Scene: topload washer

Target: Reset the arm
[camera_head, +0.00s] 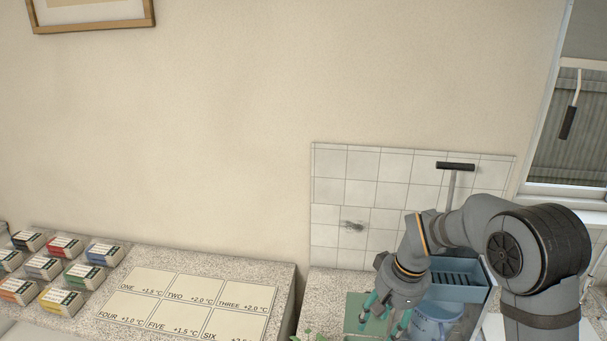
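My arm reaches in from the lower right and bends over toward the counter. My gripper (384,318) points down at the bottom of the view, with its two teal-tipped fingers spread apart. I see nothing between the fingers. A green mat or board (356,301) lies behind and to the left of them. A light blue bucket-like container (440,318) stands just right of the fingers. I cannot tell whether the gripper touches either one. The fingertips are close to the lower edge of the picture.
A blue ribbed tray (463,290) sits behind my forearm, before white wall tiles (345,190). A black-handled tool (455,167) stands upright there. At left, a speckled counter (277,280) holds a labelled card grid (190,300) and several small boxes (62,247).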

